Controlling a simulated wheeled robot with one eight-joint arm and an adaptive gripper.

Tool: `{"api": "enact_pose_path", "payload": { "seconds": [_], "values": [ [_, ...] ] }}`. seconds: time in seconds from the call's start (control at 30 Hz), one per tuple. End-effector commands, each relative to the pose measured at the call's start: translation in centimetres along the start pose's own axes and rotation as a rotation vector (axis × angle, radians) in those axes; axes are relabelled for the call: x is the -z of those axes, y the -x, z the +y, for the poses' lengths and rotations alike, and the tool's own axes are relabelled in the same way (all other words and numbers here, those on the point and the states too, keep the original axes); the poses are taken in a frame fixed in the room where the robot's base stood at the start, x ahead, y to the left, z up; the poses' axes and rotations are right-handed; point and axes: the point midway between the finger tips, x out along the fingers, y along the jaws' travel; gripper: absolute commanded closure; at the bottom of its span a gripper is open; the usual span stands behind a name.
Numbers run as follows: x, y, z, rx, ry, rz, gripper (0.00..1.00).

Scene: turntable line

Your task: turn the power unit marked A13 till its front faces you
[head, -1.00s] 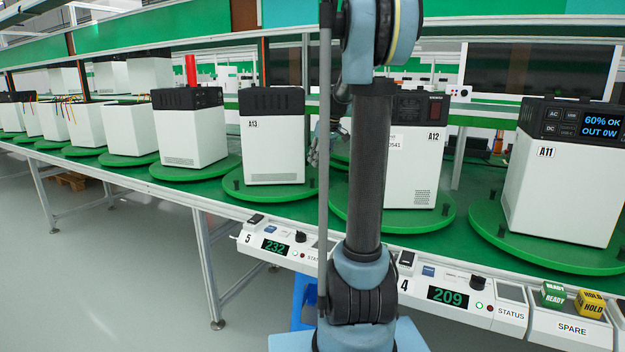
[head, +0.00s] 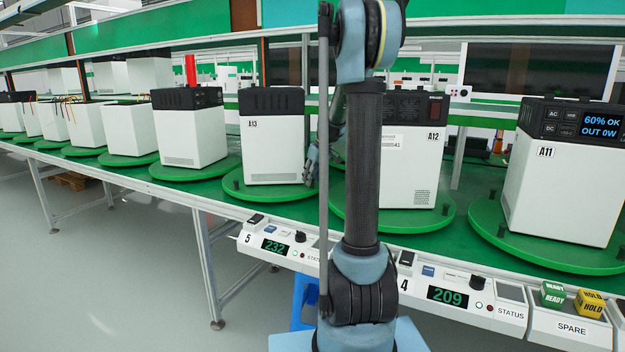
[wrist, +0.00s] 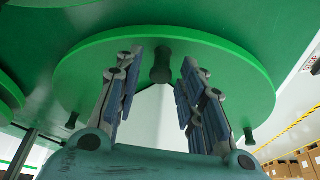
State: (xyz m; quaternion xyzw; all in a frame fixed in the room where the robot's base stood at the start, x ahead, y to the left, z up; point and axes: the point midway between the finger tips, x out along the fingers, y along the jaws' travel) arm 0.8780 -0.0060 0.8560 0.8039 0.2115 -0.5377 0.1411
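The power unit marked A13 (head: 271,150) stands upright on its round green turntable (head: 235,188). It is a white box with a black slotted top; the side towards me bears the A13 label and a low vent, with no display. My gripper (head: 309,170) is at the right rim of this turntable, partly hidden behind my arm in the head view. In the wrist view my gripper (wrist: 162,63) is open, with a dark peg (wrist: 162,68) of the green disc (wrist: 90,65) between its fingers. Gaps show on both sides of the peg. Part of a white body shows beyond.
Unit A12 (head: 412,165) stands close right of my gripper, partly behind my arm. Unit A11 (head: 562,185) is farther right, its display lit. A control strip (head: 285,248) runs along the table's front edge. More white units (head: 190,135) stand to the left.

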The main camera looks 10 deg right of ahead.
Motion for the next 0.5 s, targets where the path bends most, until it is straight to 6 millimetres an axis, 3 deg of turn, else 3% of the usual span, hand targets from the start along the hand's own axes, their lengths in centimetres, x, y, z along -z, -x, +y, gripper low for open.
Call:
{"api": "enact_pose_path", "payload": {
  "seconds": [0.03, 0.17, 0.2, 0.5],
  "values": [
    [0.01, 0.00, -0.02, 0.000, 0.000, 0.000, 0.68],
    [0.03, 0.00, -0.04, 0.000, 0.001, 0.000, 0.98],
    [0.03, 0.00, -0.05, 0.000, 0.001, 0.000, 1.00],
    [0.15, -0.03, 0.24, 0.000, 0.001, 0.000, 1.00]
  ]
}}
